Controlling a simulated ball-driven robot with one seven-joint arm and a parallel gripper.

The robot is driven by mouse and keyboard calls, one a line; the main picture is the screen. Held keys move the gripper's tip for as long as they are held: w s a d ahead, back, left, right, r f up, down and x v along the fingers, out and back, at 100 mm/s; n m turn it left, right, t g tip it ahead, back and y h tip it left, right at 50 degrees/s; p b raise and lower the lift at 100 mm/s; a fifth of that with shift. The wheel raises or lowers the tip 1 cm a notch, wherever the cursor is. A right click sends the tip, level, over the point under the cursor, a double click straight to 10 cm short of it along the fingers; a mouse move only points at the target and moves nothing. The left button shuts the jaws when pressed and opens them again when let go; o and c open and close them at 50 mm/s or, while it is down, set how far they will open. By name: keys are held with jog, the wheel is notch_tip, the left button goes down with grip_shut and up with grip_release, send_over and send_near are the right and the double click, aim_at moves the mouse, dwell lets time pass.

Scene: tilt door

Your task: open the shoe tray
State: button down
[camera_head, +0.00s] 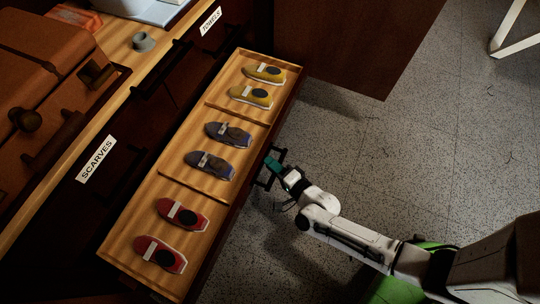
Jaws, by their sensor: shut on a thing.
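The shoe tray (178,206) is a long wooden tray, tilted or drawn out from the dark cabinet front so its inside shows. It holds yellow shoes (264,73), blue-grey shoes (228,134) and red shoes (181,215), parted by thin dividers. My gripper (271,166) is at the middle of the tray's outer front edge, on a dark handle (264,182). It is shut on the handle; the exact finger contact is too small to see.
Drawers labelled SCARVES (96,160) and TOWELS (210,20) are behind the tray. A wooden counter (110,65) carries a small grey cup (143,42) and a brown case (45,85). A dark panel (350,40) stands at the upper right. The speckled floor (430,150) is clear.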

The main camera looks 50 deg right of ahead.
jog(key=shift+f, duration=0.1)
jog(key=c, duration=1.1)
grip_release()
jog(key=shift+s, duration=0.1)
jog(key=p+v, duration=0.2)
jog(key=v, duration=0.8)
jog(key=shift+s+p, duration=0.3)
jog(key=shift+p, duration=0.05)
